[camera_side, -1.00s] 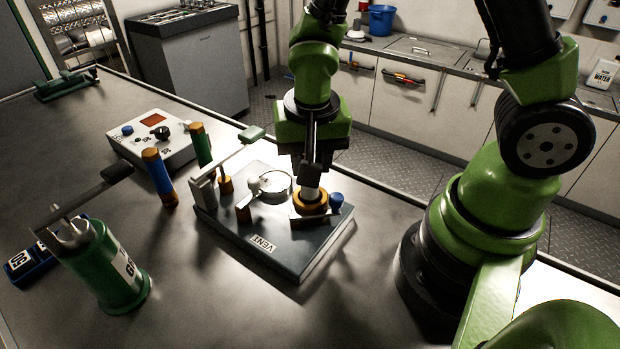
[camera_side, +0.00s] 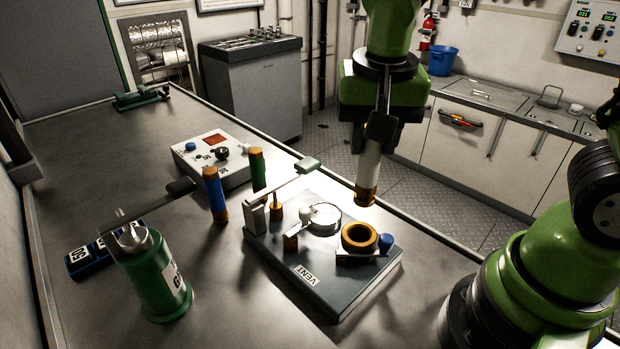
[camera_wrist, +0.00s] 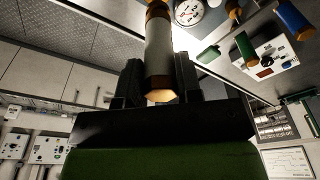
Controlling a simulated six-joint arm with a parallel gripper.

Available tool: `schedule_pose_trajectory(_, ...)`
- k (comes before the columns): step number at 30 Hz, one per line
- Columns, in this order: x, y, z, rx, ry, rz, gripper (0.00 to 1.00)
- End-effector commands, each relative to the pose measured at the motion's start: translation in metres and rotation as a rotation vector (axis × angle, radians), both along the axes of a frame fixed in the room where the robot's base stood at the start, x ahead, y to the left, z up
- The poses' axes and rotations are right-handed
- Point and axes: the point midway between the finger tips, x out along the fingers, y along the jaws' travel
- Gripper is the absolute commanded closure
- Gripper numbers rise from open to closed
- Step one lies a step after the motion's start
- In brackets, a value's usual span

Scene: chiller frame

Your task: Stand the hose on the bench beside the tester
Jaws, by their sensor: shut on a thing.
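The hose (camera_side: 368,170) is a short white cylinder with brass ends, hanging upright in the air. My gripper (camera_side: 377,132) is shut on its upper part; its lower brass end is above and behind the plate's open brass ring (camera_side: 360,237). In the wrist view, the hose (camera_wrist: 158,45) lies between the two dark fingers. The tester is probably the white box (camera_side: 228,165) with a red display and knobs, on the bench (camera_side: 110,170) left of the plate. A blue hose (camera_side: 216,193) and a green hose (camera_side: 257,169) with brass ends stand near the box.
A dark plate (camera_side: 340,290) marked VENT carries the ring, a round gauge, a lever and a blue knob. A green canister (camera_side: 157,280) with a handle stands front left beside a blue block (camera_side: 85,263). Bare bench lies left of the white box.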

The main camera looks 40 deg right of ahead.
Motion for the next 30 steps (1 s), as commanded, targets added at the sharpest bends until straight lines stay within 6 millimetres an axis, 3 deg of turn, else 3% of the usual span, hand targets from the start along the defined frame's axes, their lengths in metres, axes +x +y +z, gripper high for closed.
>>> schedule_pose_trajectory(8,0.011,-0.025,-0.01,0.019,0.026,0.202,1.0)
schedule_pose_trajectory(17,0.038,-0.079,-0.028,0.021,0.015,0.598,1.0)
schedule_pose_trajectory(21,0.075,-0.103,-0.032,0.007,0.004,0.719,1.0)
schedule_pose_trajectory(30,0.148,-0.105,-0.029,0.004,0.015,0.645,1.0)
